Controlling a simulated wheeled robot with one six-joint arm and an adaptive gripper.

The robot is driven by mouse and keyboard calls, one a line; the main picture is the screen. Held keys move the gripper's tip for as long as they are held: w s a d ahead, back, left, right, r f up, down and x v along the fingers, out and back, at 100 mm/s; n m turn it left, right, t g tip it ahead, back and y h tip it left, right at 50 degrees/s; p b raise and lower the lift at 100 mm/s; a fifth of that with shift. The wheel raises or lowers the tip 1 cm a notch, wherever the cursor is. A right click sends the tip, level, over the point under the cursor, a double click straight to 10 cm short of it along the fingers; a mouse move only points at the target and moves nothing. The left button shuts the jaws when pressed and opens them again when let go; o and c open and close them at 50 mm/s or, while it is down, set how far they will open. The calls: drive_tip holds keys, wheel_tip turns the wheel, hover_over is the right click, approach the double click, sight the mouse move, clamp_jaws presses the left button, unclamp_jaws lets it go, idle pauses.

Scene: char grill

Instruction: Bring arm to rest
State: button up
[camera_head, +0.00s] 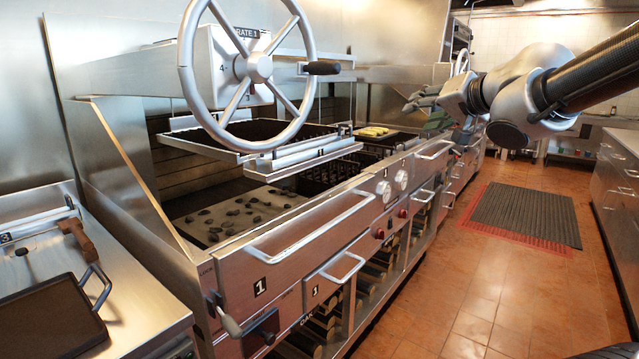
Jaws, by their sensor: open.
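My arm reaches in from the upper right, grey with a black ribbed hose along it. My gripper (415,101) is at the arm's end, pointing left above the far part of the char grill (300,235). It is open, and I see nothing between its fingers. It appears apart from the grill and the handwheel (259,67). Part of the gripper is hidden behind the wrist.
A raised grate (250,139) hangs below the handwheel. Yellow food (374,131) lies on the farther grate. A dark pan (48,318) sits on the left counter. Drawers (620,175) stand at right.

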drive_tip(key=s+d+f+n+g+h, duration=0.3)
drive_tip(key=s+d+f+g+h, duration=0.3)
drive_tip(key=s+d+f, duration=0.6)
drive_tip(key=s+f+g, duration=0.1)
drive_tip(key=s+f, duration=0.1)
drive_tip(key=s, duration=0.5)
drive_tip(key=s+d+f+n+g, duration=0.1)
drive_tip(key=s+f+g, duration=0.1)
drive_tip(key=s, duration=0.5)
drive_tip(key=shift+s+d+f+y, duration=0.25)
drive_tip(key=shift+s+d+y, duration=0.05)
drive_tip(key=shift+y, duration=0.1)
